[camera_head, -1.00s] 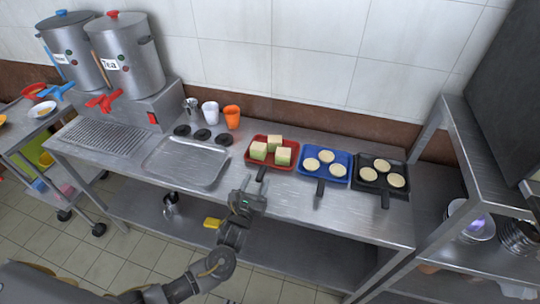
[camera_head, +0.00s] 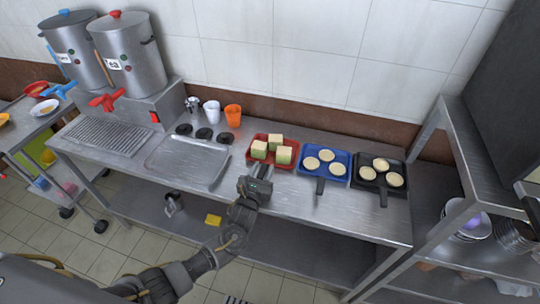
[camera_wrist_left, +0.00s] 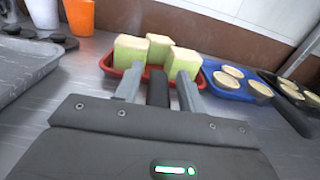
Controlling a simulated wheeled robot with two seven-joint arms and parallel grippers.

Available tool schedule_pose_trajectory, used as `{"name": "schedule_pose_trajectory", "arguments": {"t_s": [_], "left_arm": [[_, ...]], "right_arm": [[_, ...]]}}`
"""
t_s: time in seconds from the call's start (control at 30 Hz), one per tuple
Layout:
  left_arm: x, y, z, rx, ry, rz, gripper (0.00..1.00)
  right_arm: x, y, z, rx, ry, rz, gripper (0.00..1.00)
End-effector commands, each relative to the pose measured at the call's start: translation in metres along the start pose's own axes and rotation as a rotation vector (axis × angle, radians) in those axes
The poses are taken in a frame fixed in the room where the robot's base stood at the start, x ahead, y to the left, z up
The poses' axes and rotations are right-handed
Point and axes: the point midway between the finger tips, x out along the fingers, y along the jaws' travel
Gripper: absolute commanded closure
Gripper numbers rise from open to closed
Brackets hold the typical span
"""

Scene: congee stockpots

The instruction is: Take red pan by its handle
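The red pan (camera_head: 285,164) sits on the steel counter and holds several green and cream cubes. It also shows ahead in the left wrist view (camera_wrist_left: 197,76). Its dark handle (camera_wrist_left: 158,88) points toward me and lies between the two fingers of my left gripper (camera_wrist_left: 158,86). Gaps show between the handle and both fingers, so the gripper is open around it. In the head view my left gripper (camera_head: 261,178) is at the near side of the red pan and hides the handle. My right gripper is in neither view.
A blue pan (camera_head: 334,173) and a black pan (camera_head: 378,184) with pale round pieces stand to the right. A steel tray (camera_head: 188,163), an orange cup (camera_head: 233,115) and a white cup (camera_head: 212,112) are left. A metal shelf (camera_head: 462,150) stands at right.

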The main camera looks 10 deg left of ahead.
Motion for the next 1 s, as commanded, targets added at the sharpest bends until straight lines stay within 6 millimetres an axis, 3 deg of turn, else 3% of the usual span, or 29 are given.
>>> {"name": "schedule_pose_trajectory", "arguments": {"t_s": [0.03,0.3,0.73,1.0], "left_arm": [[0.000,0.000,0.000,0.000,0.000,0.000,0.67],[-0.001,0.001,0.000,0.000,0.000,0.001,1.00],[0.000,0.000,0.003,0.000,-0.004,0.001,1.00],[0.000,0.000,0.027,-0.001,-0.007,-0.001,1.00]], "right_arm": [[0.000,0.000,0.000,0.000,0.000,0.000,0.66],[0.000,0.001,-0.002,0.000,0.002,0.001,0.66],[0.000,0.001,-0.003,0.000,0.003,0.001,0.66],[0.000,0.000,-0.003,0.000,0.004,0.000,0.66]]}}
